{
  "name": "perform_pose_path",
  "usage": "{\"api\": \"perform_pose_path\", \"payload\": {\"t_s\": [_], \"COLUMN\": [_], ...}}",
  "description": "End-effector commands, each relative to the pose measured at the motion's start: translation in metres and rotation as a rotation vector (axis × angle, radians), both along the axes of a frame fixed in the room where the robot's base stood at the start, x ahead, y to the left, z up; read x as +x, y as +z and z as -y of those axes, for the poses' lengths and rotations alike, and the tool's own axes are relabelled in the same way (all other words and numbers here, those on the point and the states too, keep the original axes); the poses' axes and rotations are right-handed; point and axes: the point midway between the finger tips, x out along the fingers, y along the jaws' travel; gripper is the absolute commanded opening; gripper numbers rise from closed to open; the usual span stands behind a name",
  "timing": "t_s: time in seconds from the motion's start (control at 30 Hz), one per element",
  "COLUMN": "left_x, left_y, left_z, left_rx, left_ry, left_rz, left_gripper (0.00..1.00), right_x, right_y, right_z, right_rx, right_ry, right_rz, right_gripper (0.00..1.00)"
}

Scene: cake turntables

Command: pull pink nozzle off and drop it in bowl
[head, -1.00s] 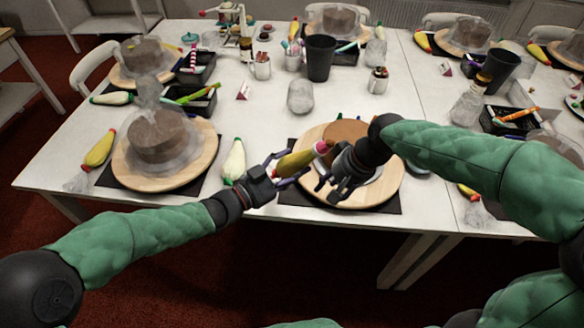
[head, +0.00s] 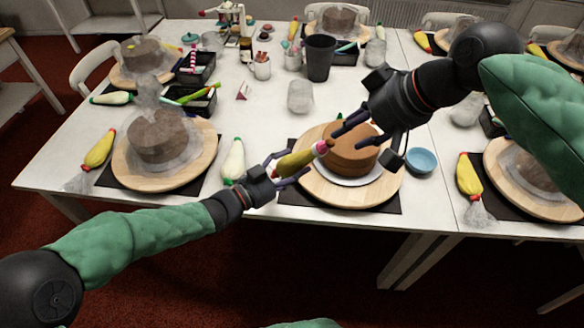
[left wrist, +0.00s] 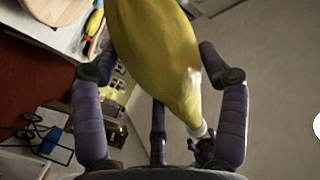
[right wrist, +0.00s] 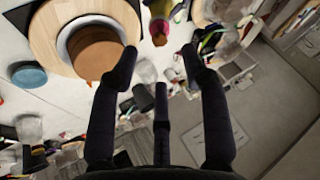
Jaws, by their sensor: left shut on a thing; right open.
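My left gripper (head: 290,167) is shut on a yellow piping bag (head: 300,160), held tilted above the table's front edge. The bag fills the middle of the left wrist view (left wrist: 160,55). The pink nozzle (head: 322,147) is on its upper right end and ends in a darker reddish tip. My right gripper (head: 346,140) is open and empty, its fingers pointing down-left, just beyond that tip. In the right wrist view the pink nozzle (right wrist: 158,27) lies ahead of the spread fingers, apart from them. The blue bowl (head: 421,161) stands on the table, right of the cake board.
A brown cake (head: 350,160) on a round wooden board (head: 388,187) stands behind and below the grippers. A covered cake (head: 155,135) is at left. A white-green bag (head: 234,160) and another yellow bag (head: 468,175) lie nearby. A dark cup (head: 320,58) stands farther back.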

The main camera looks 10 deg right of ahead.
Motion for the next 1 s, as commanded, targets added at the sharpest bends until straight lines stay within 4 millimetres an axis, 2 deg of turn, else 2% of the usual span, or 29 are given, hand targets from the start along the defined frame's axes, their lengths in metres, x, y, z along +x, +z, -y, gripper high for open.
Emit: {"api": "perform_pose_path", "payload": {"t_s": [0.5, 0.7, 1.0], "left_x": [0.0, 0.0, 0.0], "left_y": [0.001, 0.001, 0.001], "left_z": [0.0, 0.0, 0.0], "left_rx": [-0.001, -0.001, -0.001], "left_ry": [0.0, 0.0, 0.0], "left_rz": [0.002, 0.002, 0.002], "left_gripper": [0.58, 0.58, 0.58], "right_x": [0.026, 0.031, 0.032], "right_y": [-0.052, -0.061, -0.063], "right_z": [-0.024, -0.028, -0.029], "right_rx": [0.0, 0.001, 0.001], "right_ry": [-0.001, -0.001, -0.001], "right_rz": [-0.004, -0.002, -0.002], "right_gripper": [0.46, 0.46, 0.46]}}
